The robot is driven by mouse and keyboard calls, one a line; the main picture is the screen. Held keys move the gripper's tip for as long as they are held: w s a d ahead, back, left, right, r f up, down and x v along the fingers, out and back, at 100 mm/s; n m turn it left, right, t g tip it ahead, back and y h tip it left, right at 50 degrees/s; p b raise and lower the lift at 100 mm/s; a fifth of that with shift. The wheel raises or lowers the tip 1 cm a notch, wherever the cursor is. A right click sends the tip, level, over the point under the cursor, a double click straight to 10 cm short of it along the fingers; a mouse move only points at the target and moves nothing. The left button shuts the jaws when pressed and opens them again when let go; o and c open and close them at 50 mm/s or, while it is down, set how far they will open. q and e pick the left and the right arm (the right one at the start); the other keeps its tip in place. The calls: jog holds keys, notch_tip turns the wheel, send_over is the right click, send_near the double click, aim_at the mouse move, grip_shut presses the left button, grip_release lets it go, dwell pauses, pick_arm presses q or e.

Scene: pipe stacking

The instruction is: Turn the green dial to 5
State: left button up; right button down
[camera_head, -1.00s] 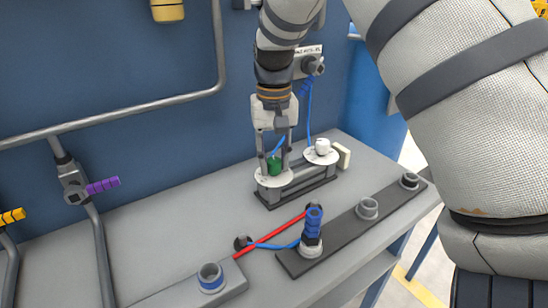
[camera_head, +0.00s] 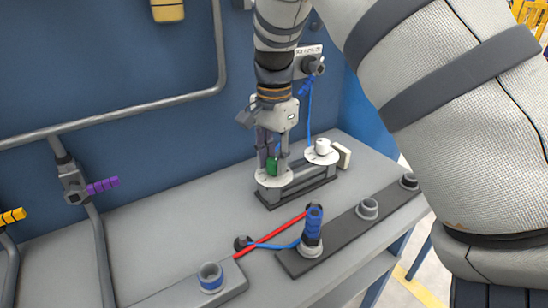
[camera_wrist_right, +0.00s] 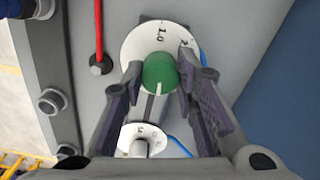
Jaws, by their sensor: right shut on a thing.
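The green dial (camera_head: 272,167) stands on a white disc scale (camera_head: 265,180) at the left end of a grey stand on the bench. It also shows from above in the right wrist view (camera_wrist_right: 160,73), with a white pointer line aimed toward the bottom of that picture. The scale's printed marks show in part, and some are covered by the fingers. My right gripper (camera_head: 271,165) reaches down over the dial and is shut on it, with one finger on each side. My left gripper is not in view.
A white dial (camera_head: 322,146) on its own disc stands just right of the green one. In front lie a dark strip with sockets (camera_head: 367,208), a blue connector (camera_head: 314,225) and red and blue cables. The bench's left part (camera_head: 150,240) is clear.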

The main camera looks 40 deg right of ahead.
aim_at(274, 160)
jog(key=shift+m, duration=1.6)
jog(key=c, duration=1.3)
grip_release()
notch_tip(274, 160, up, 12)
